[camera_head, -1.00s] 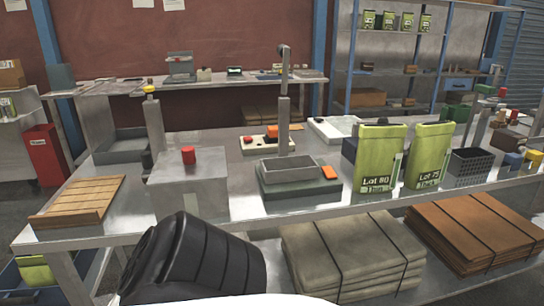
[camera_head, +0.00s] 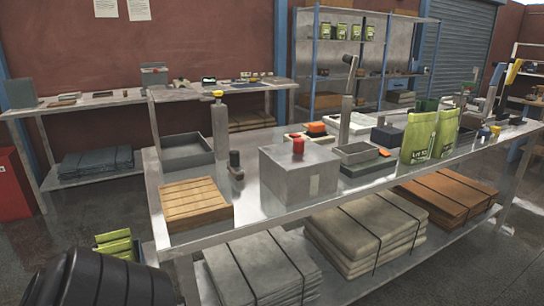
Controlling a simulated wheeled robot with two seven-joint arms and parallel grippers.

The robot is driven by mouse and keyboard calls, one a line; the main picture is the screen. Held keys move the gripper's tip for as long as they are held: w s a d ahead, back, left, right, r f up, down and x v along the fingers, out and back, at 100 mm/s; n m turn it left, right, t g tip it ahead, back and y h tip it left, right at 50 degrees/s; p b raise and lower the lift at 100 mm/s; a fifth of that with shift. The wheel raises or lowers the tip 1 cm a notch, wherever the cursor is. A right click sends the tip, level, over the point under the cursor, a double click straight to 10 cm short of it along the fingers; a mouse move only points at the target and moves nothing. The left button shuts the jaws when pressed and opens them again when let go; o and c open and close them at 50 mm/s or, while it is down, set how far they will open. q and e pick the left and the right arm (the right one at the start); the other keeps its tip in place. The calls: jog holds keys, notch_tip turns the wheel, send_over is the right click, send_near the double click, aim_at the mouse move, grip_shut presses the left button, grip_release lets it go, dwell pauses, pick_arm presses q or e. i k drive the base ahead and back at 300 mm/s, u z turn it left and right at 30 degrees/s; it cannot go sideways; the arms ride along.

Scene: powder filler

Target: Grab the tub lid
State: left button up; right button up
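I cannot make out a tub lid for certain. Neither my left nor my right gripper is in view.
A long metal bench (camera_head: 262,212) holds a slatted wooden board (camera_head: 195,203), a grey box (camera_head: 300,175) with a red knob, a grey tray (camera_head: 186,152) and green pouches (camera_head: 416,138). Tied stacks (camera_head: 262,270) lie on its lower shelf. Grey floor shows at right.

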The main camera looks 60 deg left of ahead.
aim_at(298, 154)
jog(key=u, duration=1.7)
